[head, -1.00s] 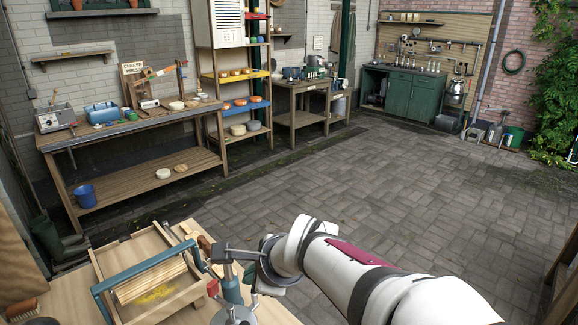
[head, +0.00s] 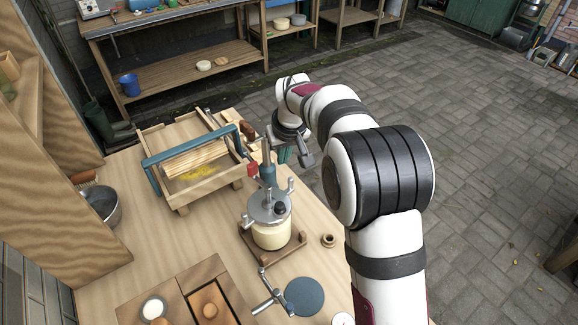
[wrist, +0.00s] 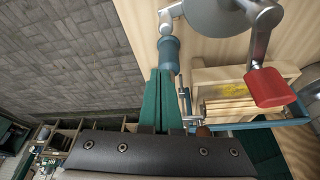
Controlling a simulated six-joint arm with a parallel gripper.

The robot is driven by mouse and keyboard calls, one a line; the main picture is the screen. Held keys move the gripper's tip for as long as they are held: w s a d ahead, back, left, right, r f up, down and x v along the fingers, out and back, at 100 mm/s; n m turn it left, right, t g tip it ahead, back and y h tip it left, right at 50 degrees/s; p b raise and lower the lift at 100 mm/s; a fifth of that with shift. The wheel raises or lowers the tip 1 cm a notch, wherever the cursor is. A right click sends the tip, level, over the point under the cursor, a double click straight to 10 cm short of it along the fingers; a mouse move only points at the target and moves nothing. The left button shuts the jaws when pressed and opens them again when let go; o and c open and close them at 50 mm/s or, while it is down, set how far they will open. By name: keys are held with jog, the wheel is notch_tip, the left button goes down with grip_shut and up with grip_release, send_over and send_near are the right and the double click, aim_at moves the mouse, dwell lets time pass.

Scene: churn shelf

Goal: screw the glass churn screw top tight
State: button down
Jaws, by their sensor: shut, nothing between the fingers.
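The glass churn (head: 271,236) stands upright on a wooden base at the table's middle, with pale cream contents. Its metal screw top (head: 267,209) sits on the jar and has several upright lugs. My gripper (wrist: 160,73) is shut and empty. Its green fingers lie close beside the housing; I cannot tell whether they touch. The lid's seating thread is hidden.
A wooden butter worker (head: 190,165) stands behind and left of the churn. A steel bowl (head: 103,205) is at the left. Paving lies beyond the table.

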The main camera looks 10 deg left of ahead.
aim_at(271, 201)
jog(key=shift+s+d+f, duration=0.1)
jog(key=shift+s+d, duration=0.4)
jog(key=shift+s, duration=0.35)
jog(key=shift+s+d, duration=0.45)
jog(key=shift+s, duration=0.4)
jog(key=m, duration=0.1)
jog(key=s+d+m, duration=0.1)
jog(key=shift+d+m+h, duration=0.25)
jog(key=shift+m+h, duration=0.05)
jog(key=shift+h, duration=0.1)
jog(key=shift+s+d, duration=0.4)
jog(key=shift+d, duration=0.05)
